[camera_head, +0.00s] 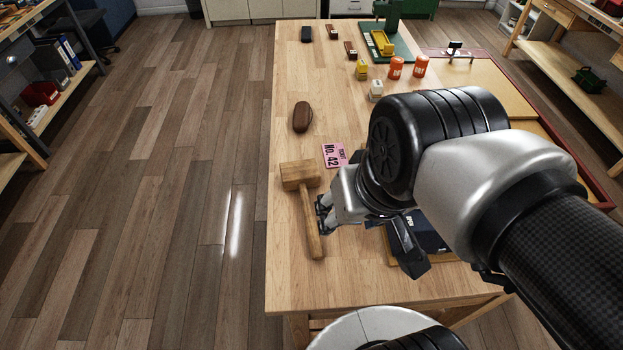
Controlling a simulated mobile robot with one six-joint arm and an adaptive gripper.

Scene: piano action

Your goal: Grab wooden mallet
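The wooden mallet (311,222) lies near the left edge of the light wooden table. Its blocky head (299,174) is at the far end, and its handle points toward the near side. My gripper (323,214) is low over the table, just right of the handle's middle, with its dark fingertips next to the handle. I cannot tell whether they touch it or how far they are apart. My arm comes in from the right and hides part of the table.
A pink ticket (334,155) and a brown oval case (302,117) lie beyond the mallet. Orange containers (395,68), a yellow item (362,69) and a green machine (385,37) stand farther back. A dark blue item (428,232) is partly hidden under my arm. The table's left edge is close to the mallet.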

